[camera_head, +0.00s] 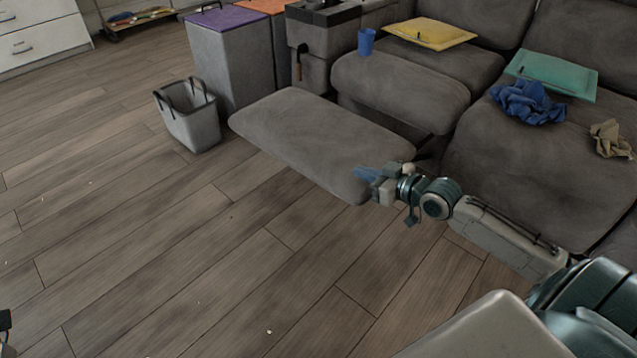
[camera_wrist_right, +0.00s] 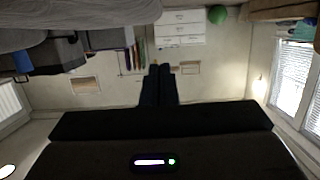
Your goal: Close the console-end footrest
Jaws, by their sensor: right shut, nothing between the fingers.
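The console-end footrest (camera_head: 295,135) is a grey padded panel. It is swung out in front of the seat at the console end of the sofa, above the wood floor. My right gripper (camera_head: 366,174) is at the panel's near right end, overlapping its edge in the head view; I cannot tell whether it touches. Its fingers are together and empty, and they also show as dark shapes in the right wrist view (camera_wrist_right: 158,84). The console (camera_head: 321,38) stands beyond the footrest, with a brown-handled lever (camera_head: 298,62) on its side.
A grey basket (camera_head: 190,117) stands on the floor left of the footrest. Grey bins with purple (camera_head: 228,18) and orange lids are behind it. A blue cup (camera_head: 366,41), cushions and cloths lie on the sofa. The floor in front is mostly clear.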

